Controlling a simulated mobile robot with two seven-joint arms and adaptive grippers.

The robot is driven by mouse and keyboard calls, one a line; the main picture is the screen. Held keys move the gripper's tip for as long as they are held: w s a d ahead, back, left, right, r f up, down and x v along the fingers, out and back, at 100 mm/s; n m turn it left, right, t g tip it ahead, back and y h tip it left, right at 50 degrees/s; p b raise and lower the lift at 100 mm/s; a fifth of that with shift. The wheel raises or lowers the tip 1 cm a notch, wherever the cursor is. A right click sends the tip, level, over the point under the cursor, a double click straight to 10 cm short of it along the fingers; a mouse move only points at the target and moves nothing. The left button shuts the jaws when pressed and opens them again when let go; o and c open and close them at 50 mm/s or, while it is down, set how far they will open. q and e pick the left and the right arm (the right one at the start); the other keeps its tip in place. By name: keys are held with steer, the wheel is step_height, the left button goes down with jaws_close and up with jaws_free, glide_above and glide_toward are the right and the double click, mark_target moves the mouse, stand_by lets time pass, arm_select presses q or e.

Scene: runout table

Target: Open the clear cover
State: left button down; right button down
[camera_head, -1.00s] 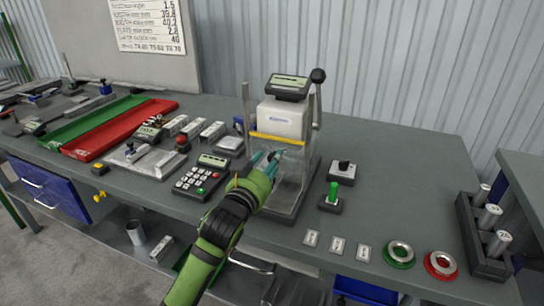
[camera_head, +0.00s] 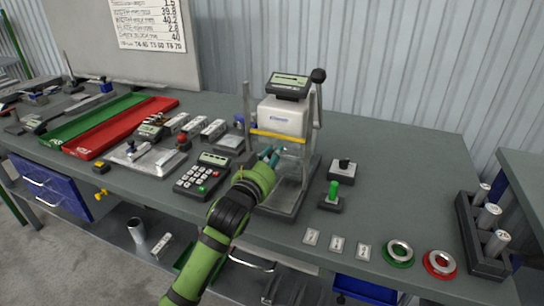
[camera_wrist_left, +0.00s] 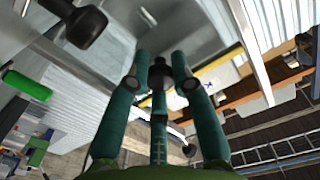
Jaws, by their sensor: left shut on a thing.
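The clear cover (camera_head: 291,163) is a see-through guard on the front of the press-like machine (camera_head: 284,117), below a yellow strip (camera_head: 278,136). My left gripper (camera_head: 270,156) is at the cover's left front side. In the left wrist view its teal fingers (camera_wrist_left: 166,78) are closed around a small dark round knob (camera_wrist_left: 160,73), which they partly hide. The cover stands in front of the machine's lower opening. How the knob joins the cover is hard to see.
A keypad (camera_head: 202,176) lies left of my forearm. Green (camera_head: 399,253) and red (camera_head: 440,264) rings lie at the front right. The table's back right is clear.

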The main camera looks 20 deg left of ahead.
mark_target(272, 153)
arm_select(q)
step_height(272, 153, up, 12)
steer(key=p, duration=1)
steer(key=shift+r+p, duration=0.15)
steer(key=shift+p, duration=0.2)
steer(key=c, duration=1.1)
jaws_free()
steer(key=shift+o, duration=0.2)
steer(key=shift+s, duration=0.1)
steer(key=s+a, duration=0.1)
steer(key=s, duration=1)
steer(key=shift+s, duration=0.4)
steer(key=shift+a, duration=0.1)
